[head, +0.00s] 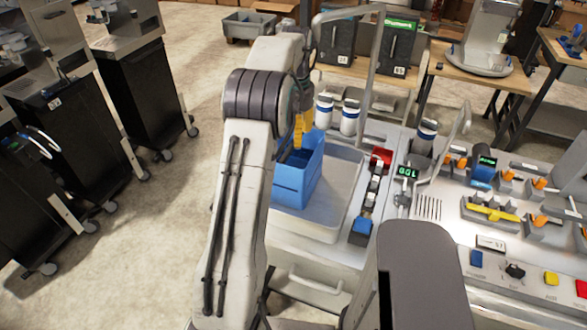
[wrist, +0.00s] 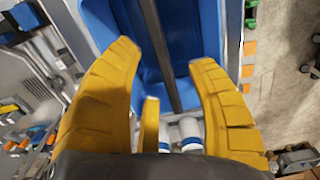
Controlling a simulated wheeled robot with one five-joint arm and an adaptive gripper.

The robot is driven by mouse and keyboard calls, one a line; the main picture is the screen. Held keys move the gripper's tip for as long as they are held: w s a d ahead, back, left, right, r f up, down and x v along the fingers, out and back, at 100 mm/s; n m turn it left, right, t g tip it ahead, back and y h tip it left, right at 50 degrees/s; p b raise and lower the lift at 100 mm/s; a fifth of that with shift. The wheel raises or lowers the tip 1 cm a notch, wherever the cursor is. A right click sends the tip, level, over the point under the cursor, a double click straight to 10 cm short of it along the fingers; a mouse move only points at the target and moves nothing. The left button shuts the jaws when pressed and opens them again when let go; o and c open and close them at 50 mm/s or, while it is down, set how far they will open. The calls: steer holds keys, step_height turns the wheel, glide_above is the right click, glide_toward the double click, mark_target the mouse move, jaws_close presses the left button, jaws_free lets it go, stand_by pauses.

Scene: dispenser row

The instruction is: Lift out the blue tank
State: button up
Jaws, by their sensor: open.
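The blue tank (head: 295,180) is an open-topped box standing upright on a pale tray (head: 338,195) on the light grey machine's left part. In the wrist view the tank's blue inside (wrist: 207,35) fills the top middle. A dark bar (wrist: 160,50) runs lengthwise across its opening and passes between my fingers. My gripper (head: 299,135) is over the tank, fingers pointing down. It is open and empty, with its yellow fingers (wrist: 165,62) on either side of the bar, apart from it. My arm hides part of the tank's left side in the head view.
White bottles with blue bands (head: 337,116) stand just behind the tank. A grey pipe (head: 372,75) rises close behind and to the right. A small red block (head: 380,158) and a control panel with a green display (head: 407,172) lie to the right. Black cabinets stand left.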

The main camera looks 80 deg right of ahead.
steer(key=shift+f, duration=1.8)
jaws_close()
steer(key=shift+d+r, duration=0.1)
steer(key=shift+r, duration=0.1)
